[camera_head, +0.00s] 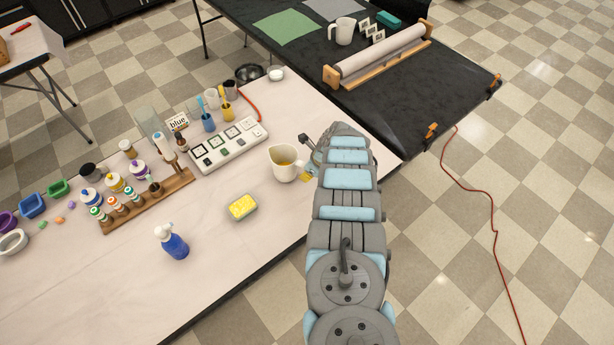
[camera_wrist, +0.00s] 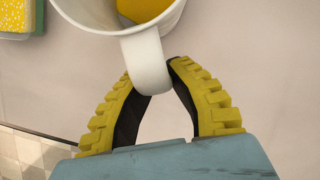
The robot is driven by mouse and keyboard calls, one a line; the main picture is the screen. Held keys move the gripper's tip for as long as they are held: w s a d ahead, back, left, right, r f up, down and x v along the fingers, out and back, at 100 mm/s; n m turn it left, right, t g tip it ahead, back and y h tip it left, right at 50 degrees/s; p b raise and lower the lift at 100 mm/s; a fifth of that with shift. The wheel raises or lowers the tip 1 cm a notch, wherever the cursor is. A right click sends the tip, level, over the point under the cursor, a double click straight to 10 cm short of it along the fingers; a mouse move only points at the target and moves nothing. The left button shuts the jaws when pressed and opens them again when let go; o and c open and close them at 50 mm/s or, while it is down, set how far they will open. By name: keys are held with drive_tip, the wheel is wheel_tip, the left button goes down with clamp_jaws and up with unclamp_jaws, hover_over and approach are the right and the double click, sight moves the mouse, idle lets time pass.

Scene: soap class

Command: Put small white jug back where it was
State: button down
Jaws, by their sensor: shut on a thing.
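The small white jug (camera_head: 283,164) stands upright at the right part of the pale table, with something yellow inside. Whether its base touches the table or is slightly raised, I cannot tell. In the wrist view the jug (camera_wrist: 98,14) is cut off at the top edge, and its handle (camera_wrist: 146,62) points toward my gripper. My gripper (camera_wrist: 149,80) is shut on the handle, with a yellow ribbed finger on each side. In the head view my gripper (camera_head: 310,172) is at the jug's right, partly hidden by my arm.
A yellow sponge (camera_head: 242,207) and a blue spray bottle (camera_head: 172,242) are nearer the front. A white panel with squares (camera_head: 228,146) and a wooden rack (camera_head: 150,201) lie left. A black table (camera_head: 400,105) behind holds a larger white pitcher (camera_head: 343,31) and a roller (camera_head: 380,55).

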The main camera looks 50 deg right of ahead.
drive_tip(key=shift+f, duration=0.45)
drive_tip(key=shift+w+d+r, duration=0.1)
drive_tip(key=shift+r, duration=0.05)
drive_tip(key=shift+f, duration=0.2)
drive_tip(key=c, duration=1)
unclamp_jaws()
drive_tip(key=shift+c, duration=0.2)
drive_tip(key=shift+r, duration=0.15)
